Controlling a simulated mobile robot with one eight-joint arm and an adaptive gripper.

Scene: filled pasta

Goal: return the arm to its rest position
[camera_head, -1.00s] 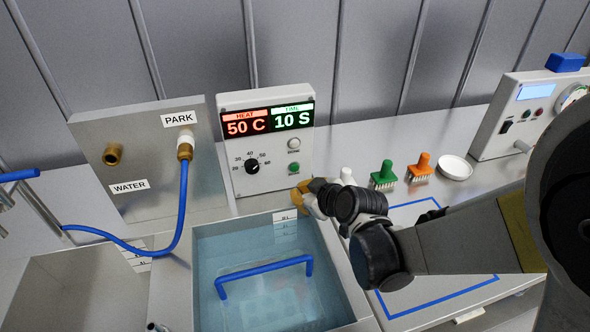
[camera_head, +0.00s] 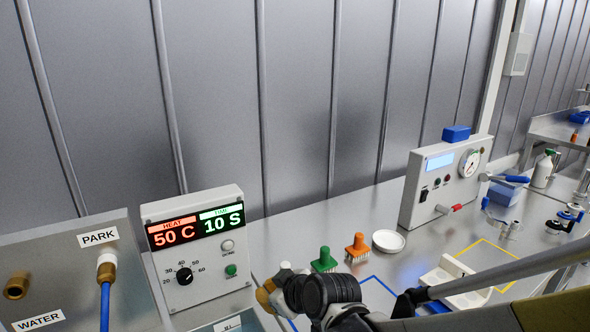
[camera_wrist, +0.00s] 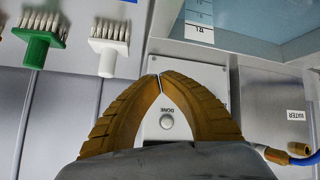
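My gripper (camera_head: 266,296) is low in the head view, just in front of the control box (camera_head: 165,220), which reads 50 C and 10 S. In the wrist view my gripper's two tan fingers (camera_wrist: 160,76) meet at the tips with nothing between them. A round button (camera_wrist: 166,122) on the box shows between the fingers, below the tips. I cannot tell whether the fingers touch the box. My dark arm runs from the gripper to the right edge of the head view.
A green brush (camera_head: 324,262), an orange brush (camera_head: 357,248) and a white dish (camera_head: 388,241) stand behind my arm. A white brush (camera_wrist: 110,42) shows in the wrist view. A gauge box (camera_head: 440,185) stands farther right. A water bath (camera_wrist: 258,30) is beside the control box.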

